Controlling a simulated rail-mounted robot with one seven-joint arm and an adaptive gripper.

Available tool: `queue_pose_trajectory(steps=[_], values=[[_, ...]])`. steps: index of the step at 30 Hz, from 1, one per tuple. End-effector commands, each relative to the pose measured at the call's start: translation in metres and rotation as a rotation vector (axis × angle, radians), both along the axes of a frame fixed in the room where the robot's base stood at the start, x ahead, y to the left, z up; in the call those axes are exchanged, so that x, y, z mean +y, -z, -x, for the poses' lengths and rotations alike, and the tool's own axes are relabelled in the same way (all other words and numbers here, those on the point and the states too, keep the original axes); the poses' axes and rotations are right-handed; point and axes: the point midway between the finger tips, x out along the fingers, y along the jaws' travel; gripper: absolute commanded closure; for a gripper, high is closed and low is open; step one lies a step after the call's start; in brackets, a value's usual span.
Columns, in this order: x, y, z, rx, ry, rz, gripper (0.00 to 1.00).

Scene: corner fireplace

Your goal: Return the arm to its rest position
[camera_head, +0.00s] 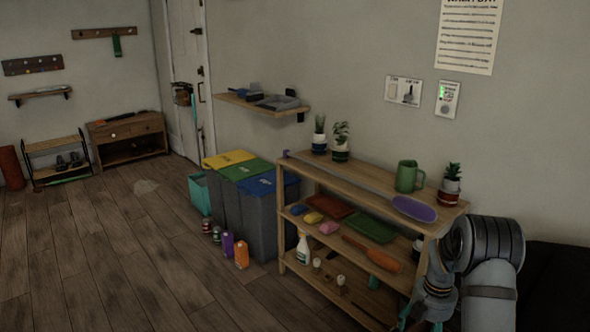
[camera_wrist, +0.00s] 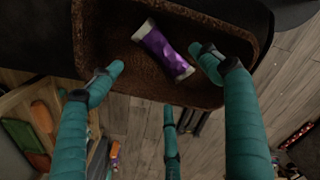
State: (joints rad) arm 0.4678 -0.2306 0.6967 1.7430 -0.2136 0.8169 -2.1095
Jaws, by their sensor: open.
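My gripper (camera_wrist: 156,62) has teal fingers that are spread apart in the wrist view, with nothing held between them. Beyond the fingers is a brown, rough-textured tray or basket (camera_wrist: 108,35). A purple packet with white ends (camera_wrist: 164,50) lies in it, close to the right fingertip; I cannot tell whether they touch. In the head view my arm is at the lower right, beside the wooden shelf unit (camera_head: 330,183), and a little of my gripper's teal shows low at the frame's bottom. The tray and packet are not visible in the head view.
The shelf unit holds a green mug (camera_head: 406,176), a purple oval item (camera_head: 414,209), potted plants (camera_head: 452,186), a spray bottle (camera_head: 303,248) and other items close to my arm. Several bins (camera_head: 262,215) stand left of it. The wooden floor (camera_head: 90,255) at left is largely clear.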

Motion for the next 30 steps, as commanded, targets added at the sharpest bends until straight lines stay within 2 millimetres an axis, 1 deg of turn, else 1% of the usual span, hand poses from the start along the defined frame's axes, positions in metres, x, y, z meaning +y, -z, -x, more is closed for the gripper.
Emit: queue_pose_trajectory(steps=[1,8,10,12,15,18,23,30], values=[[0.001,0.013,0.002,0.007,0.002,-0.002,0.22],[0.001,0.063,0.002,0.006,0.001,-0.001,0.22],[0.0,0.039,-0.001,-0.005,0.001,0.001,0.22],[0.0,0.025,-0.001,-0.003,0.001,0.001,0.22],[0.0,0.01,0.0,-0.002,0.002,0.0,0.22],[0.0,0.0,0.0,-0.001,0.001,0.0,0.22],[0.0,-0.007,0.0,0.0,0.001,0.0,0.22],[0.0,-0.008,0.0,0.0,0.001,0.0,0.22]])
